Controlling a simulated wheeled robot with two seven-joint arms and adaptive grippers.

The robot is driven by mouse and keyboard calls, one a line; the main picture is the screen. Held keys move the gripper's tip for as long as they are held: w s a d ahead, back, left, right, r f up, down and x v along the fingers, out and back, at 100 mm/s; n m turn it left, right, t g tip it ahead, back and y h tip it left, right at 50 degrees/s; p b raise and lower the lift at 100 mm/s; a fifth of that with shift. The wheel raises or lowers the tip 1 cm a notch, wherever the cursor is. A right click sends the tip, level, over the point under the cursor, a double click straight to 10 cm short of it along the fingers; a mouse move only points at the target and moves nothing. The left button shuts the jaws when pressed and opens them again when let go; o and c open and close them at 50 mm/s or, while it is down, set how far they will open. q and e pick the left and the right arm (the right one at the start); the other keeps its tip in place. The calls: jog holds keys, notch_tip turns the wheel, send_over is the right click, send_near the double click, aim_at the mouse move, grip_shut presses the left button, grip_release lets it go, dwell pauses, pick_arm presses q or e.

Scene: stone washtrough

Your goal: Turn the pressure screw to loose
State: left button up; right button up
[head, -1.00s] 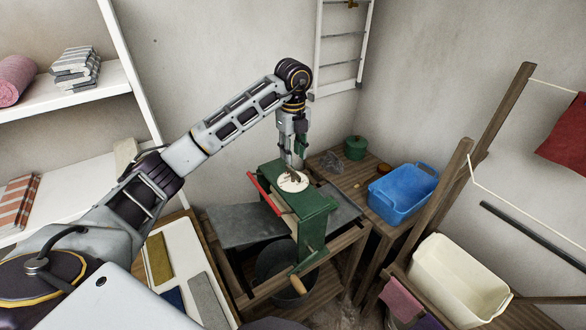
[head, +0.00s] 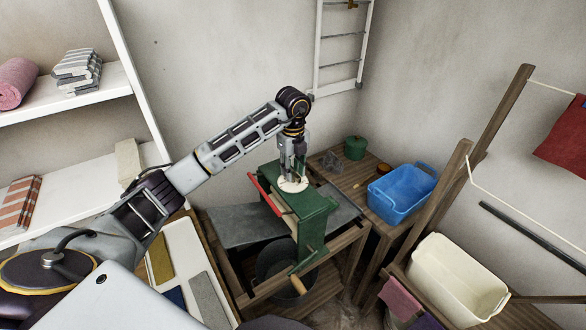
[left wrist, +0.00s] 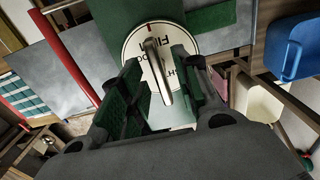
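The green mangle frame (head: 312,205) stands on a wooden stand, with a round white dial (head: 294,186) on top. In the left wrist view the dial (left wrist: 136,45) shows "FIRM" and parts of other words, partly hidden by the fingers. The pressure screw's grey metal bar handle (left wrist: 157,68) stands across the dial. My left gripper (head: 292,173) points down right over the dial. In the left wrist view its green-padded fingers (left wrist: 160,88) are apart, one on each side of the bar, with gaps visible. My right gripper is out of view.
A red bar (head: 266,193) runs along the mangle's left side, and a wooden-handled crank (head: 298,284) hangs low in front. A blue basin (head: 400,192) and green pot (head: 355,147) stand on the bench to the right. A cream tub (head: 458,280) is nearer.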

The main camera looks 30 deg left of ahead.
pick_arm(q)
grip_shut()
jog(key=shift+m, duration=0.3)
